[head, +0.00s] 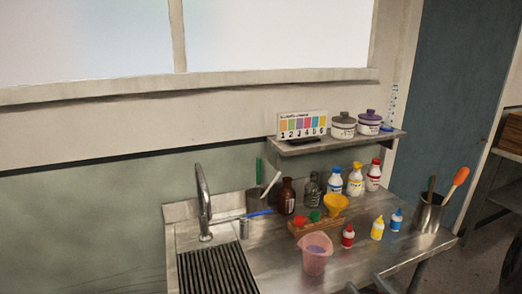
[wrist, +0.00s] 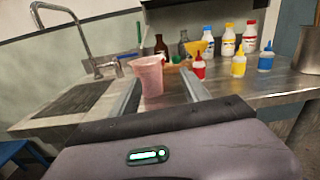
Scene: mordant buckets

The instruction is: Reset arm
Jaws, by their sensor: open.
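My gripper (wrist: 160,80) is open, with its two grey fingers reaching forward in the wrist view. In that view a pink translucent beaker (wrist: 149,75) appears between and beyond the fingers, and they do not grip it. In the head view the pink beaker (head: 314,262) stands upright near the front of the steel bench, with some purple showing inside. Grey parts of my gripper (head: 372,286) show at the bottom edge there, right of the beaker; the rest is cut off.
The steel bench (head: 280,283) has a sink with a ribbed drainer (head: 215,270) and tap (head: 204,200) at left. Small bottles (head: 377,228), a yellow funnel (head: 335,204) and a steel tool pot (head: 428,214) stand to the right. A shelf (head: 340,144) hangs above.

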